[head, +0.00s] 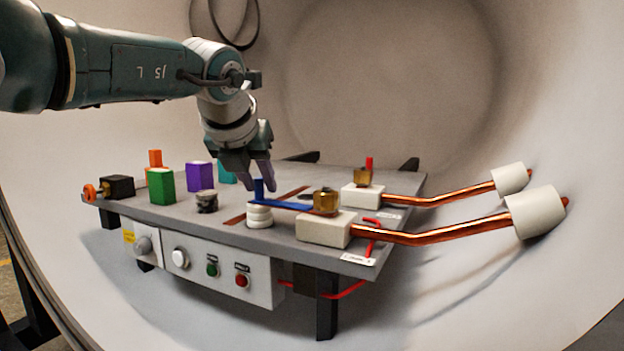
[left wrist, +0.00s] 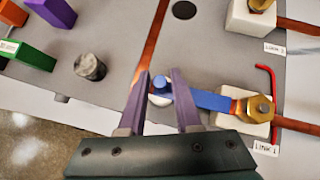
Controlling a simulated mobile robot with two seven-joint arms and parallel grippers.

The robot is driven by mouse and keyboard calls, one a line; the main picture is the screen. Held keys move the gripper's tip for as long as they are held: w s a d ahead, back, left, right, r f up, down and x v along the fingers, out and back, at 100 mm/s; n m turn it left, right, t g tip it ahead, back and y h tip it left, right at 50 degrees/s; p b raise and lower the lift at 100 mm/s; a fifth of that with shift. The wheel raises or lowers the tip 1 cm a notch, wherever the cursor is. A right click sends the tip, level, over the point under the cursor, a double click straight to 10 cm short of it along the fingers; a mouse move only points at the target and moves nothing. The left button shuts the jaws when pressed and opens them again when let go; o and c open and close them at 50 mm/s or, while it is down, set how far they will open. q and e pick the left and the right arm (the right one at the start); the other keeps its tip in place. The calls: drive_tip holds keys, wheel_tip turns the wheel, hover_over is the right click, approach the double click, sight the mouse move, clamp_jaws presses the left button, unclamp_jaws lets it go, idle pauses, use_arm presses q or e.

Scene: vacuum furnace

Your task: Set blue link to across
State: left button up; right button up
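The blue link (head: 290,204) is a flat blue bar with an upright blue handle (head: 258,187) at its left end, above a white ribbed insulator (head: 259,215). Its right end meets a brass terminal (head: 326,200) on the front white block (head: 324,229). In the left wrist view the blue link (left wrist: 205,99) runs right from the handle (left wrist: 160,83) to the brass nut (left wrist: 258,108). My left gripper (head: 257,178) points down at the handle. Its purple fingers (left wrist: 161,80) are apart, one on each side of the handle, with gaps visible. My right gripper is not in view.
A rear white block (head: 361,197) carries another brass terminal and a red post. Copper rods (head: 420,237) run right from both blocks. Green (head: 161,186) and purple (head: 199,176) blocks and a dark knob (head: 207,201) stand left. A control box (head: 205,264) hangs at the front.

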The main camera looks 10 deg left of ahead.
use_arm(q)
drive_tip(key=shift+o, duration=1)
drive_tip(key=shift+s+r+p, duration=0.35)
drive_tip(key=shift+r+p, duration=0.25)
drive_tip(key=shift+p, duration=0.05)
drive_tip(key=shift+p+v, duration=0.6)
drive_tip(key=shift+v, duration=0.2)
drive_tip(key=v, duration=0.7)
drive_tip(key=shift+s+d+f, duration=0.1)
drive_tip(key=shift+f, duration=0.05)
